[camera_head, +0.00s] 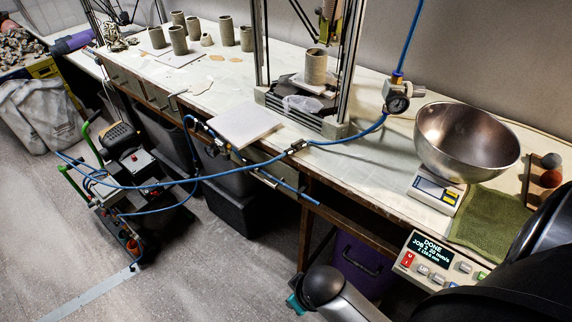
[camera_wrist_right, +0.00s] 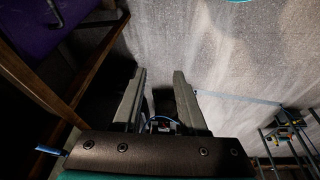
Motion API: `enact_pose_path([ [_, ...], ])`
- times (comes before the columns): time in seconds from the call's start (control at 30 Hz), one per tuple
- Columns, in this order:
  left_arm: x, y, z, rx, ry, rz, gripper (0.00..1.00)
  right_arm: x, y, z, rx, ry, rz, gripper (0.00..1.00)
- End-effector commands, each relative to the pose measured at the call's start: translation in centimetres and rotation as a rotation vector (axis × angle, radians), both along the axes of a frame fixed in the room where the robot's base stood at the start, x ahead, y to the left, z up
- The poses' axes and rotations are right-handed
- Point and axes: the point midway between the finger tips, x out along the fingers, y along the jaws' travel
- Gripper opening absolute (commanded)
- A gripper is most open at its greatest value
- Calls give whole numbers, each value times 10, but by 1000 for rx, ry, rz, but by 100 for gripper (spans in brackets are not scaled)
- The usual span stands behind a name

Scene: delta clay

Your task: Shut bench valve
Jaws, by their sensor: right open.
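A blue hose (camera_head: 345,138) runs down from a pressure gauge and regulator (camera_head: 398,101) on the bench (camera_head: 350,175) to a small dark inline fitting (camera_head: 297,146) at the front edge. This fitting may be the bench valve; its handle position is too small to tell. The right arm reaches in at the bottom right of the head view, below and in front of the bench edge. In the right wrist view my right gripper (camera_wrist_right: 159,75) is open and empty, with grey floor beyond its fingers. It is apart from the fitting. My left gripper is not in view.
A steel bowl (camera_head: 467,140) sits on a scale (camera_head: 437,192), right of the regulator. A control box (camera_head: 437,262) reading DONE is at the bench front. A purple crate (camera_head: 362,265) is under the bench. A wheeled cart (camera_head: 125,165) with hoses stands left on otherwise open floor.

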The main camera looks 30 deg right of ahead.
Motion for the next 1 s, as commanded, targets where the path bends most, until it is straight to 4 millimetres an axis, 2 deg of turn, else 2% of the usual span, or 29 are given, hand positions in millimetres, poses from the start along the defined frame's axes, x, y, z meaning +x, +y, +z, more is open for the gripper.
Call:
enact_pose_path([
  [0.03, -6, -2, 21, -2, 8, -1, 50, 7, 4, 43, 5, -16, 27, 42],
  [0.1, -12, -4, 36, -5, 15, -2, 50, 16, 11, 85, 12, -35, 82, 42],
  [0.23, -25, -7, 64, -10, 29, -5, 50, 42, 32, 164, 14, -80, 300, 42],
  [0.3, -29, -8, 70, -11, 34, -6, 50, 58, 42, 187, -1, -97, 467, 42],
  [0.47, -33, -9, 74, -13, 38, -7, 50, 90, 48, 207, -59, -107, 777, 42],
  [0.67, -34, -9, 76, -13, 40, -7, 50, 132, 27, 221, -157, -80, 1071, 42],
  [0.87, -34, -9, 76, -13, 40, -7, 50, 176, -22, 243, -252, -31, 1265, 42],
  [1.0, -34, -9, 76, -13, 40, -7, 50, 205, -68, 269, -306, 4, 1345, 42],
])
